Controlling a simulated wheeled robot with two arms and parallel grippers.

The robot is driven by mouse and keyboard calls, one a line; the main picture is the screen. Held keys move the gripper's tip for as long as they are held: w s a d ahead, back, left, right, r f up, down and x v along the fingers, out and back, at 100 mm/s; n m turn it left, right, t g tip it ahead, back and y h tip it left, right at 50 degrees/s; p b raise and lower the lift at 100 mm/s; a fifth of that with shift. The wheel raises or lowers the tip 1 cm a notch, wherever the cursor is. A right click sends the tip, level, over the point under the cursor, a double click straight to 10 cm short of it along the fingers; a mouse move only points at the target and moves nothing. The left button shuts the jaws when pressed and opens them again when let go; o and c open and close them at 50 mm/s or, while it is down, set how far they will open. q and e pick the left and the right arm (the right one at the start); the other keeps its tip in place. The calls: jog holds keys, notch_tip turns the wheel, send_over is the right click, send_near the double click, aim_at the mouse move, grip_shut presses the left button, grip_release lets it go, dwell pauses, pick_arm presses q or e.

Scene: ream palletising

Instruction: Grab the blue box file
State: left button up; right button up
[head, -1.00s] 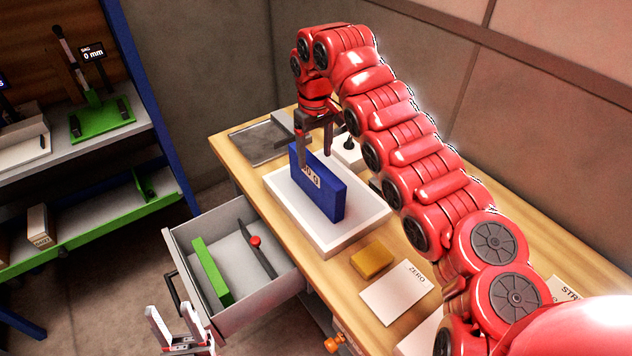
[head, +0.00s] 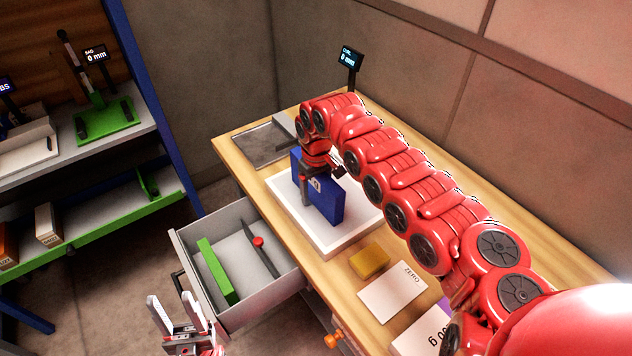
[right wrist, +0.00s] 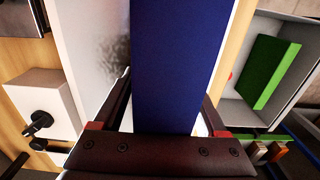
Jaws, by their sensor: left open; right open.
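The blue box file (head: 327,204) stands upright on a white platform (head: 345,236) on the wooden table. My right gripper (head: 322,186) is lowered over it from above, with one finger showing on its near face. In the right wrist view the blue box file (right wrist: 183,60) runs between the open fingers (right wrist: 165,115), with a gap visible on the right side. Whether either finger touches it I cannot tell. My left gripper (head: 178,310) is open and empty, low in front of the drawer. The red arm hides part of the box file's far side.
An open grey drawer (head: 192,235) holds a green block (head: 217,270) and a dark tool with a red knob. A yellow block (head: 369,263) and a ZERO card (head: 393,290) lie right of the platform. A grey tray (head: 258,146) sits at the table's far end.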

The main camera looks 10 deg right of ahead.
grip_shut()
jog(key=shift+w+r, duration=0.1)
jog(key=shift+r, duration=0.05)
dwell(0.4)
